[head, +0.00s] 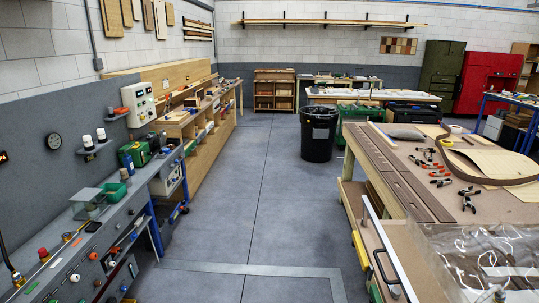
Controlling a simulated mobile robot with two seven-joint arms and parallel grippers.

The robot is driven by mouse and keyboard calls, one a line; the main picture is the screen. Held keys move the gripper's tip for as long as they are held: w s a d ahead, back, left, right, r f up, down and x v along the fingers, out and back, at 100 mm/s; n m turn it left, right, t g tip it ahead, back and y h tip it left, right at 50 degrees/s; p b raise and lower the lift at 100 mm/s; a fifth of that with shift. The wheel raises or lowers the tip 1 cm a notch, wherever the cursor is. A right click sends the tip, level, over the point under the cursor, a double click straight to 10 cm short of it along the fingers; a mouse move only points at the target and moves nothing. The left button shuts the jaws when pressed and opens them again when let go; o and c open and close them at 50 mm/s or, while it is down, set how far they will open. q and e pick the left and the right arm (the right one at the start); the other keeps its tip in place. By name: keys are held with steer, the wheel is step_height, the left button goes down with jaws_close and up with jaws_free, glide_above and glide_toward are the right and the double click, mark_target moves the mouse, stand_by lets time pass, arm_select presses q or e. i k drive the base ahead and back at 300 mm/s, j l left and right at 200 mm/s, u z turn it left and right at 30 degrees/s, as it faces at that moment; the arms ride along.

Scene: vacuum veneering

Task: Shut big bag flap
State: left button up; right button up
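A clear, crinkled plastic sheet that looks like the big bag (470,250) lies at the lower right, at the near end of the workbench. It is see-through and shiny with folds, and the frame's right and bottom edges cut it off. I cannot tell which part of it is the flap, or whether the flap is open or shut. Neither of my grippers shows in the head view.
The brown-topped workbench (405,190) holds several clamps (440,182), a curved brown strip (490,180) and pale sheets. A black bin (318,135) stands on the floor. A grey machine bench (80,245) lines the left wall. The grey floor aisle (260,205) between is clear.

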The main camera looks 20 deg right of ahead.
mark_target(454, 294)
steer(key=k+l, duration=0.25)
steer(key=k, duration=0.15)
steer(key=k+l, duration=0.25)
steer(key=k, duration=0.15)
steer(key=k+l, duration=0.1)
steer(key=l, duration=0.25)
steer(key=k+l, duration=0.1)
steer(key=l, duration=0.25)
steer(key=k+l, duration=0.15)
steer(key=l, duration=0.75)
steer(key=k+l+z, duration=0.1)
steer(key=l, duration=0.45)
